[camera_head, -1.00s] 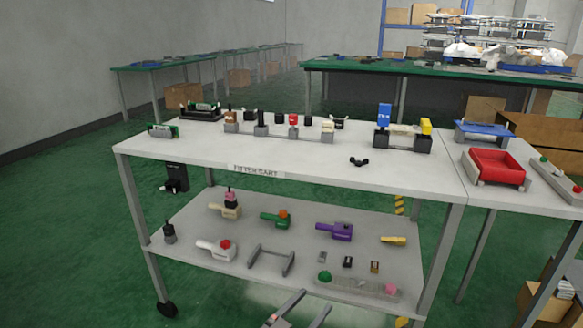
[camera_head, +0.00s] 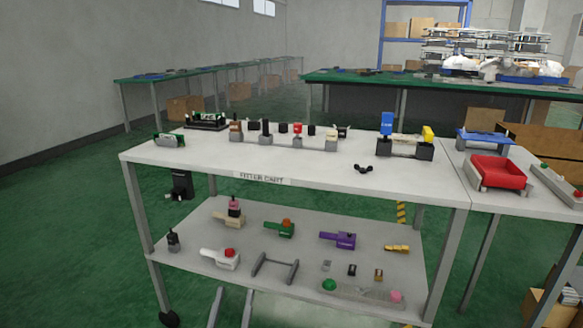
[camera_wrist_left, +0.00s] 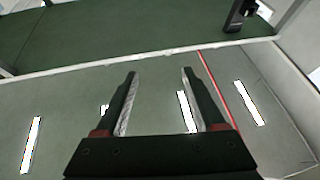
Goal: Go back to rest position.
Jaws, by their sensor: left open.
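My left gripper (camera_head: 232,303) shows at the bottom edge of the head view, in front of the cart's lower shelf. Its two fingers are spread, with nothing between them. In the left wrist view the same gripper (camera_wrist_left: 157,100) is open and empty over a grey-green surface with bright strips. The fitter cart (camera_head: 330,176) carries lever fixtures on its top: a row with several levers (camera_head: 285,138) and a fixture with blue and yellow ends (camera_head: 405,146). My right gripper does not show.
The lower shelf (camera_head: 210,267) holds a white piece with a red knob (camera_head: 220,258), a purple piece (camera_head: 338,240) and a grey frame (camera_head: 275,267). A red tray (camera_head: 498,172) sits on the table at right. Green floor (camera_head: 70,235) is clear at left.

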